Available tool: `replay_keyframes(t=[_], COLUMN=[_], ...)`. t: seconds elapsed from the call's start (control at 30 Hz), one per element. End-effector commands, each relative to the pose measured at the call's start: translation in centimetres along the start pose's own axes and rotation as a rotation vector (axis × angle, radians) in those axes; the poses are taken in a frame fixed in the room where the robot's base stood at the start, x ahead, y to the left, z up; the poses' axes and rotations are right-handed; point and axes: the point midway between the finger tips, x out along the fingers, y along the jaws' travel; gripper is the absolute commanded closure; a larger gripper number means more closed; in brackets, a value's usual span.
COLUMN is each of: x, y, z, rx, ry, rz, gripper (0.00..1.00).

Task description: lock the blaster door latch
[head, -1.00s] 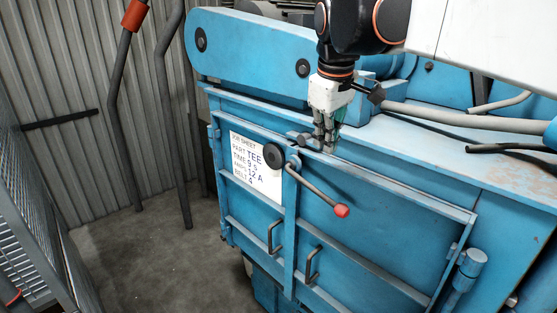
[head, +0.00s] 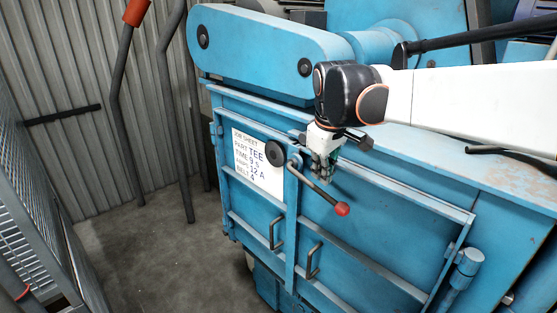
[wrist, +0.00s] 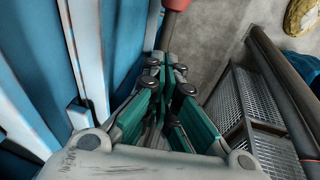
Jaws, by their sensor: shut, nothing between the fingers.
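The blue blaster door (head: 390,225) is closed against the machine, as far as the head view shows. Its latch lever (head: 318,190) is a thin dark rod with a red knob (head: 342,209), slanting down to the right from a pivot near a black round knob (head: 275,153). My gripper (head: 324,180) is shut and empty, pointing down in front of the door beside the upper part of the lever. Contact with the lever cannot be told. In the wrist view, the green-padded fingers (wrist: 170,70) point toward the lever's red end (wrist: 177,4). The latch's catch is hidden.
Two dark handles (head: 312,262) stick out from the lower door. A job sheet (head: 257,163) is fixed left of the lever. A mesh cage (head: 35,230) stands at the far left, also in the wrist view (wrist: 240,95). The floor (head: 140,250) between is open.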

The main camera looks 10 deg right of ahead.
Motion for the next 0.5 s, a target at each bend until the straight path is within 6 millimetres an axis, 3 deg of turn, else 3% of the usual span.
replay_keyframes(t=[0.23,0.5], x=[2.8,3.7], y=[0.1,0.0], z=[-0.1,0.0], rx=[0.000,0.000], ry=[0.000,0.000], rz=[0.000,0.000], gripper=[1.00,1.00])
